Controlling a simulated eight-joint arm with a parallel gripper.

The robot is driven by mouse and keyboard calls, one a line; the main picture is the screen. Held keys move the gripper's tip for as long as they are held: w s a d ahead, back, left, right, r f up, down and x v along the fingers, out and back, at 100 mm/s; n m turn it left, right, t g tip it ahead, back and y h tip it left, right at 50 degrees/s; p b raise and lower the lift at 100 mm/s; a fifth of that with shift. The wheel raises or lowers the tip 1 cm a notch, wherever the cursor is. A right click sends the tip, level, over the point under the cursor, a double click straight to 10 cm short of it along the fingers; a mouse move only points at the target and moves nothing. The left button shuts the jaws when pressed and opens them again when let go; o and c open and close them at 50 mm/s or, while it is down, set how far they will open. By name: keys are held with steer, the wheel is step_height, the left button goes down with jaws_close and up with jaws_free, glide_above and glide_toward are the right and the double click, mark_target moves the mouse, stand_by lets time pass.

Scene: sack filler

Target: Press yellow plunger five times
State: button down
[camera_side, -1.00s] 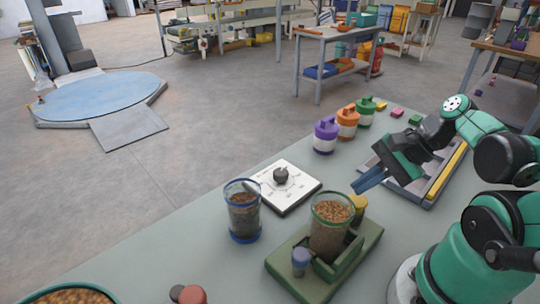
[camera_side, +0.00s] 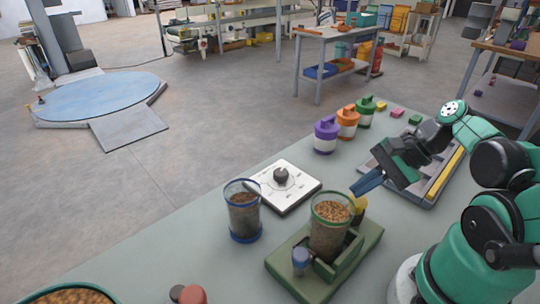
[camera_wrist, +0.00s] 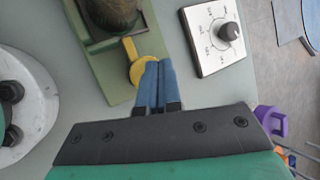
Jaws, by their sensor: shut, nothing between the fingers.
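The yellow plunger (camera_side: 359,204) stands on the green base (camera_side: 312,288), just behind the cup of grain (camera_side: 329,228). In the wrist view the yellow plunger (camera_wrist: 141,69) has a round top and a short arm, and the fingertips partly cover its right edge. My gripper (camera_side: 354,191) is shut and empty, its blue fingers tilted down close above the plunger. In the wrist view my gripper (camera_wrist: 158,65) has its two blue fingers together over the plunger's side. I cannot tell whether the tips touch it.
A white dial plate (camera_side: 283,200) with a dark knob and a blue-rimmed cup of grain (camera_side: 242,212) stand to the left. Purple, orange and green lidded jars (camera_side: 326,136) stand behind. A grey tray (camera_side: 438,190) lies under my arm. The table front between is clear.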

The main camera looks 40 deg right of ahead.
mark_target(361, 199)
steer(key=shift+s+a+f, duration=0.1)
steer(key=shift+f, duration=0.95)
stand_by(0.6)
steer(key=shift+r, duration=0.15)
stand_by(0.4)
steer(key=shift+s+a+r, duration=0.15)
steer(key=shift+a+r, duration=0.05)
steer(key=shift+r, duration=0.25)
steer(key=shift+s+a+r, duration=0.15)
steer(key=shift+r, duration=0.3)
steer(key=shift+r, duration=0.1)
stand_by(2.0)
steer(key=shift+w+d+r, duration=0.15)
steer(key=shift+r, duration=0.2)
step_height(361, 199, up, 9)
steer(key=shift+w+d+f, duration=0.15)
steer(key=shift+w+d, duration=0.05)
steer(key=shift+d, duration=0.05)
steer(key=shift+f, duration=4.45)
